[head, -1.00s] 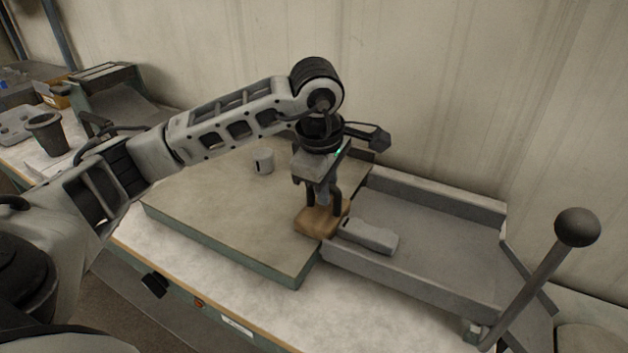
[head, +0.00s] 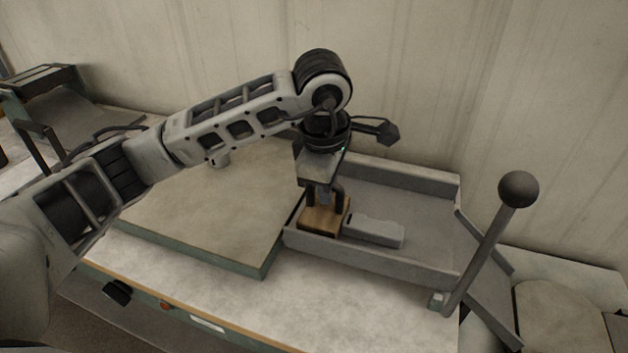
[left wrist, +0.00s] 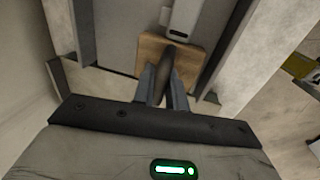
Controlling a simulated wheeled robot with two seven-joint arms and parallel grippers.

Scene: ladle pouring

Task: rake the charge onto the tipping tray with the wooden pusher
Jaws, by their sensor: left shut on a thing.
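My left gripper (head: 325,196) is shut on the wooden pusher (head: 322,217), a light-brown block with a dark handle between the fingers. The pusher is at the left end of the grey tipping tray (head: 410,199), inside its low side walls. The charge (head: 373,231), a pale grey bar, lies on the tray floor just right of the pusher, near the front wall. In the left wrist view the pusher (left wrist: 150,52) shows beyond the fingers, with the charge (left wrist: 184,16) close against or touching its far side. My right gripper is not in view.
A flat board with green sides (head: 215,215) lies left of the tray. A lever with a round knob (head: 519,189) rises at the tray's right. The wall stands close behind.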

